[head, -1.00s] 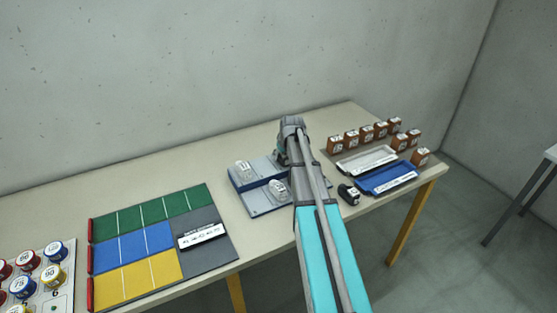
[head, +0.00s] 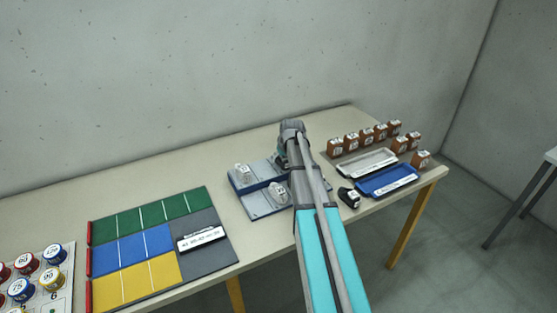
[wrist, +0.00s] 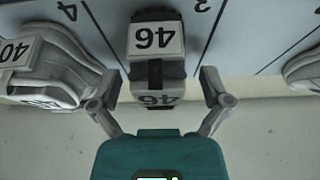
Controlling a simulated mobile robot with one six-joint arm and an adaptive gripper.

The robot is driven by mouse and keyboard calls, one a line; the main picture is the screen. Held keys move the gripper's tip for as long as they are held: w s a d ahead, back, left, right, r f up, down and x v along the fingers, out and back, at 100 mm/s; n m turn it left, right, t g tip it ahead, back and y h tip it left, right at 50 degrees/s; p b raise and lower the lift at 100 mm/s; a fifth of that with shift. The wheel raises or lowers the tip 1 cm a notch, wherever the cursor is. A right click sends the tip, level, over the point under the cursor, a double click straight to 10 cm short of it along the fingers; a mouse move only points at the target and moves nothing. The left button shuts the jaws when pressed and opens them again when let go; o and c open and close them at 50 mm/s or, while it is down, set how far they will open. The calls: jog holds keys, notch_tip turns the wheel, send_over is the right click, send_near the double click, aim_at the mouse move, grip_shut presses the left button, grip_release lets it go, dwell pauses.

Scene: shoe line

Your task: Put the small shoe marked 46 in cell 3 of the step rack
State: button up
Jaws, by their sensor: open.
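The small shoe marked 46 (wrist: 158,72) shows in the wrist view with a white 46 label on top and a second 46 on its end facing me. It is dark and grey, and rests on the step rack (wrist: 238,35) in the cell with the number 3 beside it. My gripper (wrist: 160,80) is open, with one finger on each side of the shoe's near end. Whether the fingers touch it I cannot tell. In the head view the step rack (head: 240,184) is partly hidden behind my arm, and my fingertips and this shoe are hidden.
A pale shoe marked 40 (wrist: 50,75) stands close left of my gripper by the number 4. Another shoe (wrist: 305,70) is at far right. In the head view, a black item (head: 348,197), a blue tray (head: 372,188) and several brown boxes stand right of my arm.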

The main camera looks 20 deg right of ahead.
jog(key=shift+r, duration=0.2)
jog(key=p+v, duration=1.1)
jog(key=v, duration=0.1)
dwell(0.5)
dwell(0.6)
jog(key=shift+s+a, duration=0.1)
jog(key=shift+a, duration=0.05)
jog(key=shift+s+a+f, duration=0.1)
jog(key=shift+s+a, duration=0.1)
jog(key=shift+a, duration=0.15)
jog(key=s+a+f+g, duration=0.1)
jog(key=s+a+g, duration=0.3)
jog(key=s+a, duration=1.6)
jog(key=a, duration=0.3)
jog(key=shift+s+a+f, duration=0.15)
jog(key=shift+s+a, duration=0.1)
jog(key=shift+s, duration=0.15)
